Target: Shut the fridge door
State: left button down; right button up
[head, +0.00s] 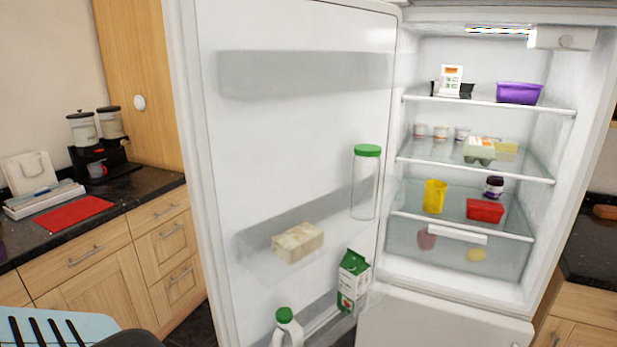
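The fridge door (300,130) stands wide open and shows its inner side on the left of the fridge. Its hinge side meets the fridge body near the middle of the view. The door's free edge (190,150) is toward the left. The fridge interior (460,60) is fully exposed and lit. The door racks hold a wrapped block (298,243), a green-lidded jar (367,185), a green-and-white carton (353,280) and a green-capped bottle (288,328). Neither of my grippers can be made out in the head view.
Fridge shelves hold a purple tub (519,93), a yellow cup (435,196) and a red box (485,210). A dark counter (130,190) with a coffee machine (100,155) stands left of the door. A light-blue slatted object (50,328) is at the lower left. Another counter (590,250) is at right.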

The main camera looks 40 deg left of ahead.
aim_at(274, 99)
jog(key=k+j+z, duration=0.1)
jog(key=j, duration=0.3)
jog(key=k+j+z, duration=0.1)
jog(key=k+j, duration=0.2)
jog(key=j, duration=0.35)
jog(key=k+j+z, duration=0.1)
jog(key=j, duration=0.2)
jog(key=k+j, duration=0.1)
jog(key=j, duration=0.25)
jog(key=j+z, duration=0.25)
jog(key=j, duration=0.65)
jog(key=i+j, duration=0.15)
jog(key=j, duration=0.15)
jog(key=i+j, duration=0.35)
jog(key=j, duration=0.25)
jog(key=z, duration=0.05)
